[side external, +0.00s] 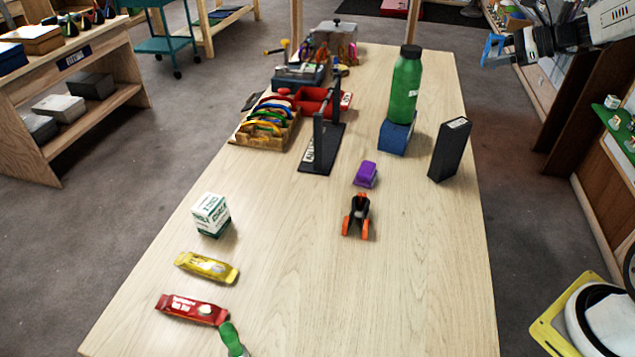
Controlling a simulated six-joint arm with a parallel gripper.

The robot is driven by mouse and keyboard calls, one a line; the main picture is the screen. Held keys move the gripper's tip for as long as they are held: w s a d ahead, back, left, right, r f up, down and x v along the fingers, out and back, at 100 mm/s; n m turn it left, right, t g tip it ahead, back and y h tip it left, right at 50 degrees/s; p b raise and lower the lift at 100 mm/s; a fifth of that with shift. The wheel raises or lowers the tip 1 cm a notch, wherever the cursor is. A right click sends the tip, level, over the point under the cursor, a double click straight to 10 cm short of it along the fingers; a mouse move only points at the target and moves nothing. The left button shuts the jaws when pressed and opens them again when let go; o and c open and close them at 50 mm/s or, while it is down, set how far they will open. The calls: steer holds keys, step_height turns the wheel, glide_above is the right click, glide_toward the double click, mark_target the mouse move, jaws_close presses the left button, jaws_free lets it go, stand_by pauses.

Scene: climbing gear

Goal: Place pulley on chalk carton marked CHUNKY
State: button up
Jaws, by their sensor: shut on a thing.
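My gripper (503,50) is at the upper right, shut on a small blue piece that I take for the pulley (491,46). It is raised and well away from the carton; the fingers are small and their grip is hard to make out. The chalk carton (211,214), a white box with green print, stands upright on the left of the table. Its top is bare. Its lettering is too small to read for certain.
The wooden table (300,290) is clear around its middle. Yellow (207,267) and red (192,309) packets lie in front of the carton. A black-and-orange device (358,216), purple block (366,174), dark box (450,150), green bottle (406,88) and black stand (321,145) occupy the middle and right.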

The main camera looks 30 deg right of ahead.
steer(key=w+a+n+g+y, duration=0.1)
steer(key=w+a, duration=0.3)
steer(key=a, duration=1)
steer(key=w+a+n+g+y, duration=0.1)
steer(key=w+a, duration=0.2)
steer(key=a, duration=1.2)
steer(key=s+a+n+g+y, duration=0.1)
steer(key=s+a, duration=0.3)
steer(key=a, duration=0.9)
steer(key=s+a+n+g+y, duration=0.15)
steer(key=s+a, duration=0.35)
steer(key=a, duration=0.7)
steer(key=shift+h, duration=0.35)
steer(key=shift+w+a+f, duration=0.1)
steer(key=shift+a+f, duration=0.05)
steer(key=shift+f, duration=1.1)
steer(key=shift+w+a+f, duration=0.1)
steer(key=shift+f, duration=1.15)
